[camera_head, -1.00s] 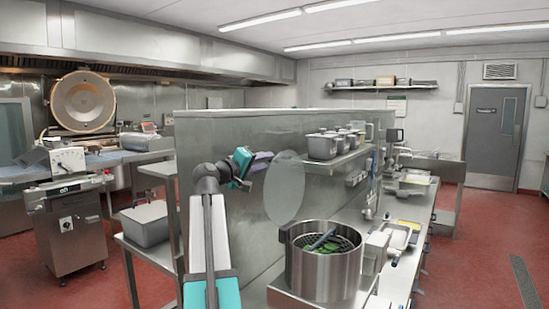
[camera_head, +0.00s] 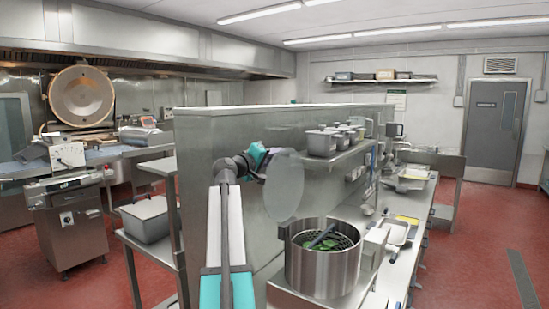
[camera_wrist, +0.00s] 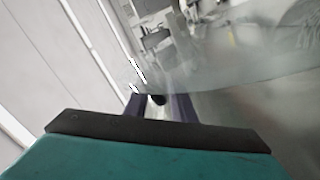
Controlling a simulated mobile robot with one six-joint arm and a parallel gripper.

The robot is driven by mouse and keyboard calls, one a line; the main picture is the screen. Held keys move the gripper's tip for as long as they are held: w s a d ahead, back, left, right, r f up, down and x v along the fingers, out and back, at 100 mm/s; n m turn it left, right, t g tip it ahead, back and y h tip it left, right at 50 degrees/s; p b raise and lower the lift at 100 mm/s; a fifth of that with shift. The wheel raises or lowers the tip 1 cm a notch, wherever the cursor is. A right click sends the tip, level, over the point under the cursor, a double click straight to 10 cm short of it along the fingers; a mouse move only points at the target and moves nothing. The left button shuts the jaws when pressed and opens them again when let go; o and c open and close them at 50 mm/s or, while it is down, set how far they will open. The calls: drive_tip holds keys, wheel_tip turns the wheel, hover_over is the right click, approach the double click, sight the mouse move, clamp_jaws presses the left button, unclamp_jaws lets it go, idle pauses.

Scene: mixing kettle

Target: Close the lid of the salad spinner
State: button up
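The salad spinner (camera_head: 322,270) is a round steel pot with a dark basket and green leaves inside. Its lid (camera_head: 285,190) is a translucent disc standing upright, raised at the back left of the pot, so the top is uncovered. My gripper (camera_head: 266,163) is at the lid's upper left, with its fingertips close to or behind the disc in the head view. In the wrist view the two purple fingers (camera_wrist: 159,106) are apart, with a small dark piece between them. The translucent lid (camera_wrist: 235,75) spreads ahead of them. I cannot tell whether the fingers touch it.
A steel partition (camera_head: 225,135) stands behind the arm and lid. A shelf (camera_head: 345,155) with several steel containers is right of the lid. The counter (camera_head: 405,265) right of the pot holds trays and a white box (camera_head: 375,245).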

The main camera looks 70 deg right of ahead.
drive_tip(key=c, duration=0.3)
drive_tip(key=shift+f, duration=0.15)
clamp_jaws()
drive_tip(key=shift+f, duration=0.1)
